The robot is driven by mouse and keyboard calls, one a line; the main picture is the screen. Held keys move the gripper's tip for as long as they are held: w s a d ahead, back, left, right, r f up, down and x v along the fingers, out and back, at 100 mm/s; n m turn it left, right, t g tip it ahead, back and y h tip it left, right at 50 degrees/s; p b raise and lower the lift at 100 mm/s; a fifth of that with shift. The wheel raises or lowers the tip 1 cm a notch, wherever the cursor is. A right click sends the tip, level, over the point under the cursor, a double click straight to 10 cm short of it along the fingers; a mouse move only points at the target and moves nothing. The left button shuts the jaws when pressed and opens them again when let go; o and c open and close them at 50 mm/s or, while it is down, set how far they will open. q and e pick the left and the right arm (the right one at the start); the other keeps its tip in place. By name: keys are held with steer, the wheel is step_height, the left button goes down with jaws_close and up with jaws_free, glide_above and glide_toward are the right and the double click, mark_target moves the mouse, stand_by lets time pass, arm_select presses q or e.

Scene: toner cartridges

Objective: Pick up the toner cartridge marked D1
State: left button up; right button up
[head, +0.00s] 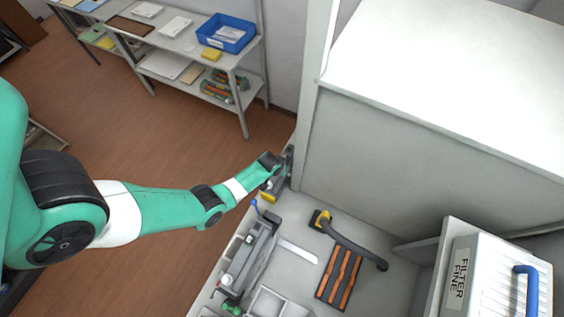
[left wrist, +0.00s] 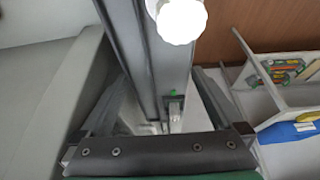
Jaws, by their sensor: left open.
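My left gripper (head: 276,184) is at the tray's far left corner, beside the white cabinet. In the left wrist view its jaws (left wrist: 160,108) stand apart, with a long dark grey part (left wrist: 150,50) showing between and beyond them. This part carries a white ridged knob (left wrist: 180,18) and a small green spot. I cannot tell whether the jaws touch it. In the head view a long grey cartridge-like unit (head: 252,255) with a white knob lies in the tray, nearer than the gripper. No D1 mark is legible. My right gripper is not in view.
A box marked FILTER FINE (head: 500,275) stands at right. The white cabinet (head: 430,160) walls the far side. A shelf (head: 180,45) behind holds a blue bin (head: 228,33) and several dark cartridges (head: 222,88).

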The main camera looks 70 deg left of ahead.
arm_select(q)
jaws_close()
steer(key=shift+r, duration=0.1)
stand_by(0.3)
steer(key=shift+r, duration=0.1)
steer(key=shift+s+a+r, duration=0.1)
steer(key=shift+r, duration=0.15)
step_height(320, 180, up, 7)
steer(key=p, duration=0.6)
steer(key=shift+f, duration=0.2)
steer(key=shift+s+a+f, duration=0.15)
steer(key=shift+a, duration=0.1)
steer(key=s+a, duration=1.3)
steer(key=a, duration=0.1)
